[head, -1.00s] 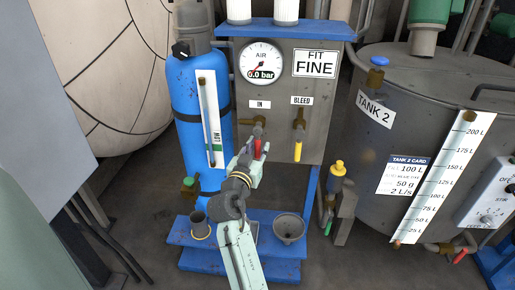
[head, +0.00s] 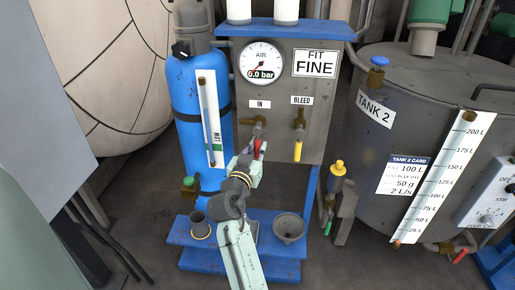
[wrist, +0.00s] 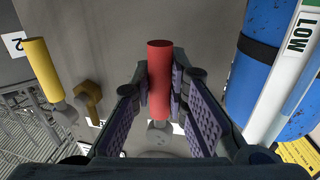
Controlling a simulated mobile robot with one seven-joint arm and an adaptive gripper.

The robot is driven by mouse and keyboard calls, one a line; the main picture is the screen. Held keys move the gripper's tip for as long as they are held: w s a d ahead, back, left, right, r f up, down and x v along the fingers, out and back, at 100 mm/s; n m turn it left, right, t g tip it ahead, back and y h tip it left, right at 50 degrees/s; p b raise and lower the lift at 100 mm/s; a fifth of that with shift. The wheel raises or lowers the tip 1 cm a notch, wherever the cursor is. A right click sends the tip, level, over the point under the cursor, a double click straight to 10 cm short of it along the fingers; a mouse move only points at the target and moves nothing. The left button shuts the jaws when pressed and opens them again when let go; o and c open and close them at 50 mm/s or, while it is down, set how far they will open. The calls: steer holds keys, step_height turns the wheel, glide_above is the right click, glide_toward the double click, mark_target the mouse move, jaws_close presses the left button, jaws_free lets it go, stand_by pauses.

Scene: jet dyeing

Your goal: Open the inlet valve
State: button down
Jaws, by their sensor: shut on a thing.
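The inlet valve under the IN label (head: 260,104) has a brass body (head: 258,122) and a red handle (head: 257,148) that hangs down on the grey panel. My gripper (head: 251,158) is at this handle and partly hides it in the head view. In the wrist view the red handle (wrist: 160,80) stands between the two purple-padded fingers of my gripper (wrist: 160,72), which are closed on it. The air gauge (head: 262,63) above reads 0.0 bar.
The bleed valve's yellow handle (head: 298,151) hangs to the right on the same panel. A blue cylinder (head: 187,105) with a level strip stands close on the left. Below is a blue base (head: 262,270) with a funnel (head: 289,227). Tank 2 (head: 350,130) is at the right.

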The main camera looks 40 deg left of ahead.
steer(key=shift+s+a+m+b, duration=0.25)
steer(key=shift+a+m+b, duration=0.15)
steer(key=shift+m+b, duration=0.4)
steer(key=a+m+b, duration=0.1)
steer(key=m, duration=0.1)
steer(key=s+a+r+m+g+b, duration=0.1)
steer(key=m+b, duration=0.1)
steer(key=s+a+r+m+g+b, duration=0.1)
steer(key=m, duration=0.2)
steer(key=shift+a, duration=0.1)
steer(key=m, duration=0.1)
steer(key=r+m+b, duration=0.1)
steer(key=m, duration=0.1)
steer(key=a+r+m+g+y, duration=0.1)
steer(key=shift+s+r+b, duration=0.2)
steer(key=shift+s+b, duration=0.15)
steer(key=shift+a+r+m+y, duration=0.1)
steer(key=shift+r+m+y, duration=0.15)
steer(key=shift+r+m, duration=0.4)
steer(key=shift+a+r+m+y, duration=0.1)
steer(key=shift+r+m+y, duration=0.15)
steer(key=shift+m, duration=0.7)
steer(key=shift+d+g, duration=0.1)
steer(key=shift+g, duration=0.2)
